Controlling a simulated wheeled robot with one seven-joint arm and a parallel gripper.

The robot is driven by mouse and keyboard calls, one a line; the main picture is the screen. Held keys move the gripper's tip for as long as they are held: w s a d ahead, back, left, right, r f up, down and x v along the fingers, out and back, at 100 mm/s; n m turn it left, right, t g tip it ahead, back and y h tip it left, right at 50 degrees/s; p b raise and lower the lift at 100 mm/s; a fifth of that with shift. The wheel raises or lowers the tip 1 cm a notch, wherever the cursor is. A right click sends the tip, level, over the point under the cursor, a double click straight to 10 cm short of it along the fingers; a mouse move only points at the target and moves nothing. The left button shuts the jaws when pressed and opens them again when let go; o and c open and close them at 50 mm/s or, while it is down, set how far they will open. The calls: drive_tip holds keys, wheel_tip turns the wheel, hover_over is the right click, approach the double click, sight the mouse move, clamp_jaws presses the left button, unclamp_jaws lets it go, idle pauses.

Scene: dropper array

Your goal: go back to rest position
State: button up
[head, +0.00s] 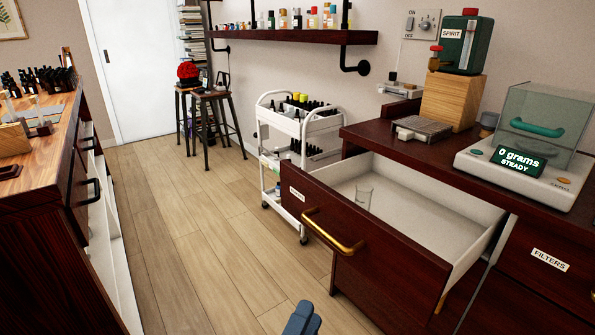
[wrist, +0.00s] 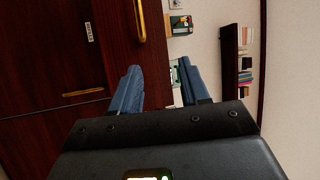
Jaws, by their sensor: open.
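My gripper (head: 301,319) shows at the bottom edge of the head view, in front of and below the open drawer, with only the blue fingertips in sight. In the wrist view my gripper (wrist: 159,67) has its two blue fingers spread apart, with nothing between them. It is apart from the brass drawer handle (head: 333,231), which also shows in the wrist view (wrist: 140,20).
The dark red drawer (head: 375,240) is pulled out and holds a clear glass beaker (head: 364,197). A white cart (head: 300,130) stands behind. Wooden floor (head: 200,220) is clear at left.

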drive_tip(key=s+d+r+n+t+y+p, duration=0.3)
drive_tip(key=s+d+n+y, duration=0.5)
drive_tip(key=s+d+n, duration=0.6)
drive_tip(key=s+d+r+n+g, duration=0.2)
drive_tip(key=s+r, duration=0.1)
drive_tip(key=s, duration=0.4)
drive_tip(key=s+d+r+n+g+y+p, duration=0.1)
drive_tip(key=s+d+r+n+g, duration=0.1)
drive_tip(key=s, duration=0.6)
drive_tip(key=s+d+r+n+g+p, duration=0.1)
drive_tip(key=s+d+r+n+g, duration=0.1)
drive_tip(key=s, duration=0.5)
wheel_tip(320, 180, up, 2)
drive_tip(key=shift+s+r+n+g+y, duration=0.15)
drive_tip(key=shift+n+g+y, duration=0.25)
drive_tip(key=shift+n+g, duration=0.25)
